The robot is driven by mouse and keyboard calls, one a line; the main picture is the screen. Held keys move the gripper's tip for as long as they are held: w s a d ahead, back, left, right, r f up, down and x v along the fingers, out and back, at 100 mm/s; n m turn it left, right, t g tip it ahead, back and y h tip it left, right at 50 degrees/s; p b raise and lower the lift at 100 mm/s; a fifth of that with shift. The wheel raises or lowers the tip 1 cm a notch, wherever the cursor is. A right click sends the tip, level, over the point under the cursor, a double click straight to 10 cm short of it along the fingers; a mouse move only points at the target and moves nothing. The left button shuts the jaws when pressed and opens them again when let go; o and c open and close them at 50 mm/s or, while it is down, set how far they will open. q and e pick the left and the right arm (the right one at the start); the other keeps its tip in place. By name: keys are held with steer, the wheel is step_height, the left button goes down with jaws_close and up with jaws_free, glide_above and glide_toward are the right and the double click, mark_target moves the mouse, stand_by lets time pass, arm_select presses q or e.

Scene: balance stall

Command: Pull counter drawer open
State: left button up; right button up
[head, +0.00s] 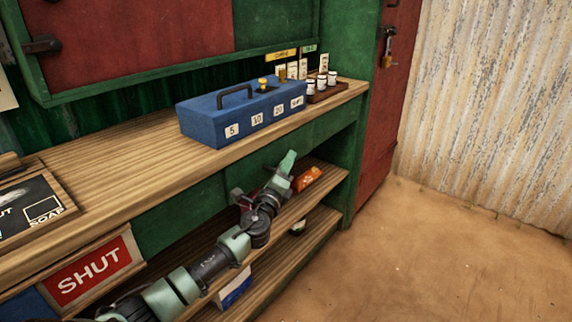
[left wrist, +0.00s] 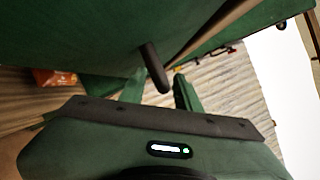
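The counter's green front (head: 180,216) runs under the wooden top, and no gap shows along it in the head view. My left arm reaches up across it, with the left gripper (head: 284,166) close in front of it, below the blue box. In the left wrist view, a dark rod-like handle (left wrist: 154,68) sticks out from a green panel (left wrist: 90,32). My left gripper's two green fingers (left wrist: 160,92) stand apart, one on each side of the handle's line. I cannot tell whether they touch it. My right gripper is out of view.
A blue cash box (head: 215,120) and a rack of small jars (head: 325,88) stand on the wooden countertop (head: 120,160). Shelves below hold an orange packet (head: 307,178) and a blue-white box (head: 234,288). A red SHUT sign (head: 90,272) is at lower left. Open sandy floor (head: 440,250) lies right.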

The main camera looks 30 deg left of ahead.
arm_select(q)
jaws_close()
stand_by(1.4)
